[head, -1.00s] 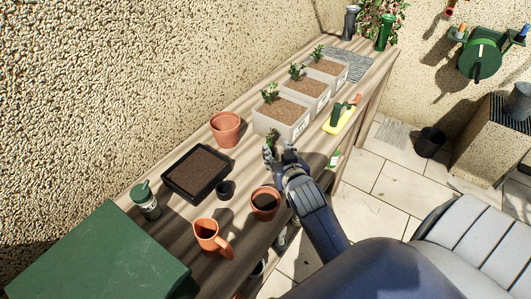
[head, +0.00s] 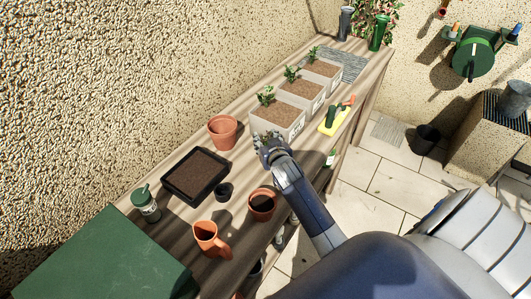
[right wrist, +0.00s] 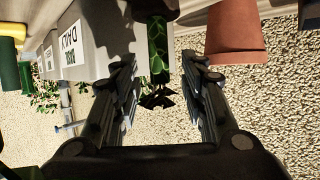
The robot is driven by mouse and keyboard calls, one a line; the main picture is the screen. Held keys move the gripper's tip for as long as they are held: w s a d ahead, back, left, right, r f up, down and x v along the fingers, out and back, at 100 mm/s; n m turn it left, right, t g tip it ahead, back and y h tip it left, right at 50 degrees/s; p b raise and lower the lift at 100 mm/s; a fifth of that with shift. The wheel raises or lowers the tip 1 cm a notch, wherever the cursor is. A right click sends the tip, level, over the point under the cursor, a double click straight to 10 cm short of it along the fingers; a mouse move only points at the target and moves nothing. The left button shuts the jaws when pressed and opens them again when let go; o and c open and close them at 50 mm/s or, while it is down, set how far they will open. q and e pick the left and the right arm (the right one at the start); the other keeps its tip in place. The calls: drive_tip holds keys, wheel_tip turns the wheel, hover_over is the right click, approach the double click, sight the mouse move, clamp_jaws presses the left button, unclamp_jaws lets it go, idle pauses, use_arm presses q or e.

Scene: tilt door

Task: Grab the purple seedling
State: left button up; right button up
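My right gripper (head: 266,143) is over the bench in front of the nearest grey planter. In the right wrist view the gripper (right wrist: 160,62) is open, its two fingers apart. A seedling (right wrist: 158,50) with a green patterned body and dark leaves (right wrist: 157,99) lies between them, with gaps on both sides. Purple is hard to make out on it. In the head view my gripper largely hides this seedling. The planter (head: 281,128) holds soil and a green seedling (head: 266,95). My left gripper is not in view.
A yellow item with tools (head: 333,119) lies right of the planters. A rough wall runs behind.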

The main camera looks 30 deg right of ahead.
drive_tip(key=shift+w+d+f, duration=0.15)
drive_tip(key=shift+w+f, duration=0.15)
drive_tip(key=shift+w, duration=0.2)
drive_tip(key=shift+s, duration=0.1)
drive_tip(key=shift+c, duration=0.4)
clamp_jaws()
drive_tip(key=shift+r, duration=0.1)
